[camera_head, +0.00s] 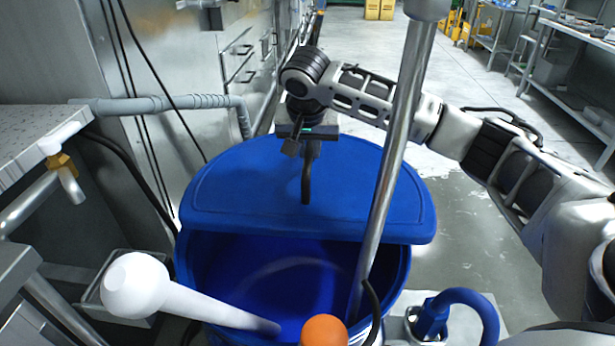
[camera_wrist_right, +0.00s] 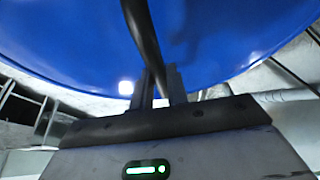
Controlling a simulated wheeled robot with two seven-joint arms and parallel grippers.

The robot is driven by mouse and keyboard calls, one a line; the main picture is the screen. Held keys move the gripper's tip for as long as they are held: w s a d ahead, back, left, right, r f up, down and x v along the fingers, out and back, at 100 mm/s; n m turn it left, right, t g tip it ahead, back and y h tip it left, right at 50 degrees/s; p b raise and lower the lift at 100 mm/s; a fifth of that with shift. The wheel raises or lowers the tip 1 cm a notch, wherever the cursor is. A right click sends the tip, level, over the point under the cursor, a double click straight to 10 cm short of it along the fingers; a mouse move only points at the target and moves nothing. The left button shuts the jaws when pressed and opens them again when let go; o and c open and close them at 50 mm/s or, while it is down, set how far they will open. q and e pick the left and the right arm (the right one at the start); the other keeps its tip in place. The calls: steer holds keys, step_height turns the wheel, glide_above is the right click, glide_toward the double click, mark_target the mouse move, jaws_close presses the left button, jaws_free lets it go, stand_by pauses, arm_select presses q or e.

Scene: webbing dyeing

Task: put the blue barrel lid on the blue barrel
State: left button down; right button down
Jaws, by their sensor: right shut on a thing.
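The blue barrel (camera_head: 190,262) stands upright in front of me, with the near part of its mouth open and its blue inside showing. The blue barrel lid (camera_head: 245,190) lies over the far part of the mouth, its right corner sticking out past the barrel's rim. I cannot tell whether it rests on the rim or hangs just above it. My right gripper (camera_head: 308,148) is shut on the lid's dark handle (camera_head: 306,183). In the right wrist view the handle (camera_wrist_right: 140,35) runs between the fingers (camera_wrist_right: 160,88), with the lid's blue surface (camera_wrist_right: 225,40) behind. My left gripper is out of view.
A metal pole (camera_head: 398,130) and a white round-ended rod (camera_head: 190,300) reach into the barrel's open part. An orange knob (camera_head: 323,331) is at the near rim. A blue hose (camera_head: 465,296) is at lower right, and a grey pipe (camera_head: 165,104) runs behind left.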

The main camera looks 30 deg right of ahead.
step_height(320, 180, down, 7)
steer(key=shift+w+r, duration=0.1)
steer(key=shift+r, duration=0.05)
stand_by(0.4)
steer(key=c, duration=1.4)
jaws_free()
steer(key=shift+f, duration=0.2)
steer(key=shift+o, duration=0.2)
steer(key=v, duration=1.2)
steer(key=shift+r, duration=0.15)
